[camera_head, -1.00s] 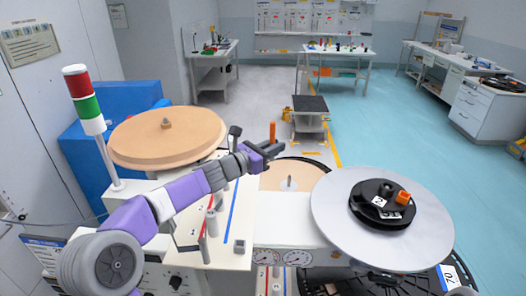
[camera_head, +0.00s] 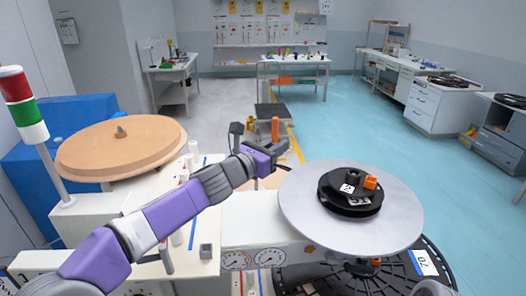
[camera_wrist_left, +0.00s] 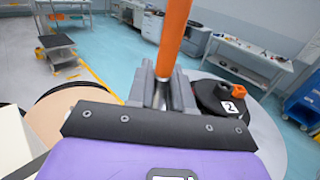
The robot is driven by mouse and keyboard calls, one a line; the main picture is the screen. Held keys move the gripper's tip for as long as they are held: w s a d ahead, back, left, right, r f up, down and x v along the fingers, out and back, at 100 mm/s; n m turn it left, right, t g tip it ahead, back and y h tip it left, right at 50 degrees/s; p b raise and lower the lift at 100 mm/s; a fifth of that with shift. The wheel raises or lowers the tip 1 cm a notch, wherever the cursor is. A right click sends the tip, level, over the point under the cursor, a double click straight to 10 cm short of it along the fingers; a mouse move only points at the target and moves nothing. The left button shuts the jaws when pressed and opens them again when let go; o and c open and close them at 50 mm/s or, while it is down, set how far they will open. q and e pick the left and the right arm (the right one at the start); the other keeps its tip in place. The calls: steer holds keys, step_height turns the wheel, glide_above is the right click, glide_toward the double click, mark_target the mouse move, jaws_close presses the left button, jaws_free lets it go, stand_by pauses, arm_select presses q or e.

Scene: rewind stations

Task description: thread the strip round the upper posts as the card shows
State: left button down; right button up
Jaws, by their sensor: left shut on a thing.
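My left gripper (camera_head: 262,148) is shut on an orange-handled tool (camera_head: 275,130), held upright above the machine's middle. Short pale posts (camera_head: 193,147) stand on the white panel at the left, partly hidden behind my left arm. A blue line (camera_head: 192,232) runs along that panel; I cannot tell whether it is the strip. No strip shows clearly round the posts. My right gripper is out of view.
A large tan reel (camera_head: 90,152) stands at the left beside a red, white and green lamp (camera_head: 22,105). A grey disc (camera_head: 300,205) with a black hub (camera_head: 350,192) and an orange block (camera_head: 370,182) lies at the right. Gauges (camera_head: 236,260) sit at the front.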

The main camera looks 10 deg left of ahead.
arm_select(q)
steer(key=d+b, duration=0.4)
steer(key=d, duration=1.9)
steer(key=shift+s+d, duration=0.15)
steer(key=shift+d, duration=1.05)
steer(key=shift+f, duration=0.2)
steer(key=shift+f+b, duration=1.85)
steer(key=shift+f, duration=0.15)
steer(key=c, duration=0.9)
jaws_free()
steer(key=shift+c, duration=0.2)
